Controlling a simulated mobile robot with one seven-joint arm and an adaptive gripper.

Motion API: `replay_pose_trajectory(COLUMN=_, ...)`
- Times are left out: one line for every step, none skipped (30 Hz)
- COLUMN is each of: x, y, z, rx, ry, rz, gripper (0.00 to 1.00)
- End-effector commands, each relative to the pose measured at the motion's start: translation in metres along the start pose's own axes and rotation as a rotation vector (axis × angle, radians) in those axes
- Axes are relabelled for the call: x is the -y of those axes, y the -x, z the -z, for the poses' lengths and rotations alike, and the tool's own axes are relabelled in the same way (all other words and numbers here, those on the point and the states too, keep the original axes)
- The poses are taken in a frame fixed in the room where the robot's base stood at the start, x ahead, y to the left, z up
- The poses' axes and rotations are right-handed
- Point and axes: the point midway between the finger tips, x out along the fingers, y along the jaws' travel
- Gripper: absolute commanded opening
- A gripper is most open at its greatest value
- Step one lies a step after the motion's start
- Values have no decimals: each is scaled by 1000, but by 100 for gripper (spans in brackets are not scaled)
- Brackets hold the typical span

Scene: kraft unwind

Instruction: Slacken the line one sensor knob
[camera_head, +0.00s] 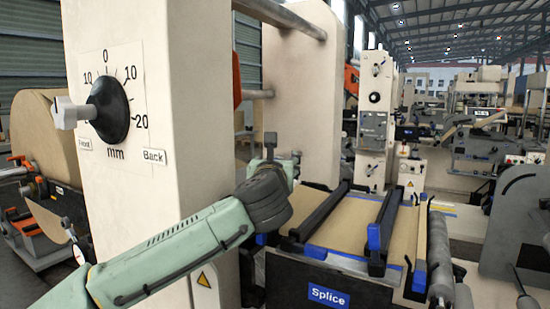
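A black round knob (115,110) with a grey T-shaped handle (68,112) sticks out from a cream column at the upper left. Around it is a scale marked 10, 0, 10, 20 and mm, with "Front" and "Back" labels. No label naming line one or a sensor is readable. Small dark knobs show on a distant cream panel (375,97); their markings are too small to read. My green arm reaches from the lower left past the column. My gripper (284,158) seems to be at its far end, small and partly hidden by the wrist, right of the black knob and apart from it.
The cream column (180,120) stands close on the left. A splice table (340,240) with dark bars and a blue "Splice" label (329,296) lies at the lower right. A brown paper roll (40,140) is at the far left. Horizontal bars (285,15) cross behind the column.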

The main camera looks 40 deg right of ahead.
Motion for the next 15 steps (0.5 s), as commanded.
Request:
replay_pose_trajectory(x=0, y=-2, z=0, rx=0, ry=0, rz=-1, gripper=61)
replay_pose_trajectory(x=0, y=-2, z=0, rx=0, ry=0, rz=-1, gripper=61)
replay_pose_trajectory(x=0, y=-2, z=0, rx=0, ry=0, rz=-1, gripper=61)
replay_pose_trajectory(x=0, y=-2, z=0, rx=0, ry=0, rz=-1, gripper=61)
replay_pose_trajectory(x=0, y=-2, z=0, rx=0, ry=0, rz=-1, gripper=61)
replay_pose_trajectory(x=0, y=-2, z=0, rx=0, ry=0, rz=-1, gripper=61)
replay_pose_trajectory(x=0, y=-2, z=0, rx=0, ry=0, rz=-1, gripper=61)
replay_pose_trajectory(x=0, y=-2, z=0, rx=0, ry=0, rz=-1, gripper=61)
replay_pose_trajectory(x=0, y=-2, z=0, rx=0, ry=0, rz=-1, gripper=60)
replay_pose_trajectory(x=0, y=-2, z=0, rx=0, ry=0, rz=-1, gripper=58)
replay_pose_trajectory(x=0, y=-2, z=0, rx=0, ry=0, rz=-1, gripper=56)
replay_pose_trajectory(x=0, y=-2, z=0, rx=0, ry=0, rz=-1, gripper=53)
replay_pose_trajectory(x=0, y=-2, z=0, rx=0, ry=0, rz=-1, gripper=51)
replay_pose_trajectory(x=0, y=-2, z=0, rx=0, ry=0, rz=-1, gripper=49)
replay_pose_trajectory(x=0, y=-2, z=0, rx=0, ry=0, rz=-1, gripper=46)
